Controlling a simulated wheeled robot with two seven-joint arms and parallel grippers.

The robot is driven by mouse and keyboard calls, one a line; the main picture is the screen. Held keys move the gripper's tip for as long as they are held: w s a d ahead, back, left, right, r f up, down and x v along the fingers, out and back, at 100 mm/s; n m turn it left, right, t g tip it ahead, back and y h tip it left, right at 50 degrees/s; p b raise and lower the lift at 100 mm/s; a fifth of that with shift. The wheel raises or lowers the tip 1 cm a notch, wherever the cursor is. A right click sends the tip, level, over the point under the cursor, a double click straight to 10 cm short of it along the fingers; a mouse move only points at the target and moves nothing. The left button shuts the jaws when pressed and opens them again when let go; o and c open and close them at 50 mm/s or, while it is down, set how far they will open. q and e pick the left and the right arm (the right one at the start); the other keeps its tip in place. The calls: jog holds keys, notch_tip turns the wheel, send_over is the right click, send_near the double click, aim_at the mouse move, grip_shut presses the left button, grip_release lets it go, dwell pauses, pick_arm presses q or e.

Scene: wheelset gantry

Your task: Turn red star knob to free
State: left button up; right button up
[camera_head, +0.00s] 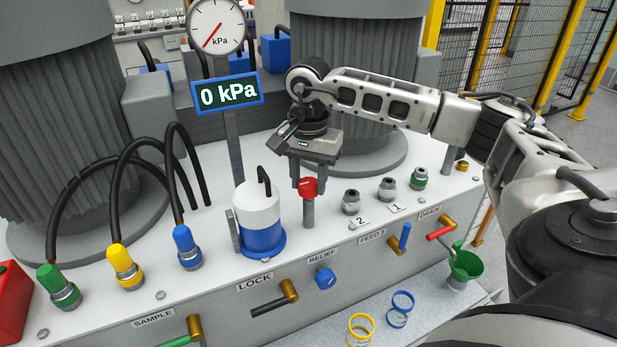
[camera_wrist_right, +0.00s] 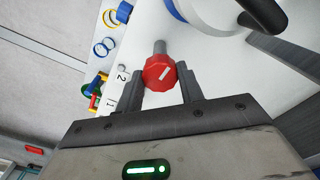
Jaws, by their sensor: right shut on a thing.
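The red star knob (camera_head: 307,188) sits on top of a grey upright stem on the panel top, right of the white and blue cylinder. My right gripper (camera_head: 308,179) comes down over it from above, its fingers on either side of the knob, shut on it. In the right wrist view the red knob (camera_wrist_right: 160,73) lies between the two finger ends of the gripper (camera_wrist_right: 161,82). A short white line shows slanted on its face. My left gripper is not in view.
The white and blue cylinder (camera_head: 258,221) stands close left of the knob. Grey fittings (camera_head: 351,202) stand to its right, by labels 2 and 1. A display reading 0 kPa (camera_head: 229,95) stands behind. A blue relief knob (camera_head: 325,278) is on the front face below.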

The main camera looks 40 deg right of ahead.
jog(key=m, duration=0.8)
jog(key=shift+m+p, duration=0.4)
jog(key=m, duration=0.4)
jog(key=shift+m, duration=0.3)
pick_arm(q)
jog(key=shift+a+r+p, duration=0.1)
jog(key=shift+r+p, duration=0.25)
jog(key=shift+p, duration=0.1)
pick_arm(e)
jog(key=shift+m, duration=2)
jog(key=o, duration=1)
jog(key=shift+r, duration=0.1)
